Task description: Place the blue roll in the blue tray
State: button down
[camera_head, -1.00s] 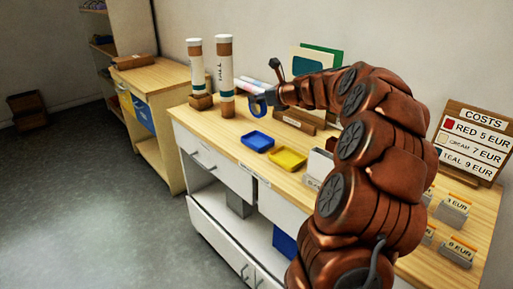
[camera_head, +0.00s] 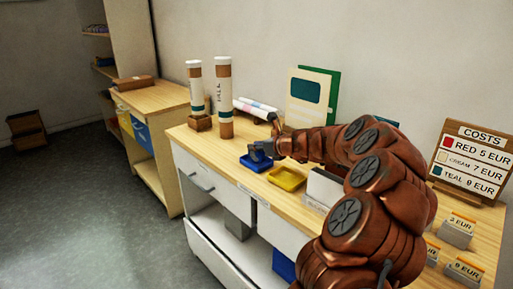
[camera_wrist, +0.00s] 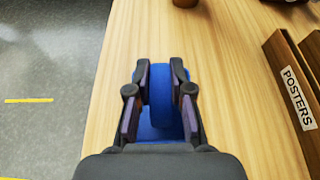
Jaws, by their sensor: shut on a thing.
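My gripper (camera_head: 259,152) is shut on the blue roll (camera_wrist: 161,95), which sits between its two fingers in the wrist view. The blue tray (camera_head: 256,164) lies on the wooden counter. In the head view the gripper and roll are over the blue tray and hide its back part. In the wrist view part of the blue tray (camera_wrist: 150,130) shows below the roll, between the fingers. I cannot tell whether the roll touches the tray floor.
A yellow tray (camera_head: 287,179) lies just right of the blue tray. Two tall poster tubes (camera_head: 224,98) stand behind to the left. A "POSTERS" holder (camera_wrist: 293,92) is to the right in the wrist view. The counter's front edge is close to the trays.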

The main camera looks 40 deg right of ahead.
jog(key=c, duration=1)
grip_release()
jog(key=shift+f, duration=0.1)
jog(key=shift+c, duration=0.2)
jog(key=shift+s+r, duration=0.2)
jog(key=shift+r, duration=0.05)
jog(key=v, duration=1.1)
jog(key=shift+s, duration=0.3)
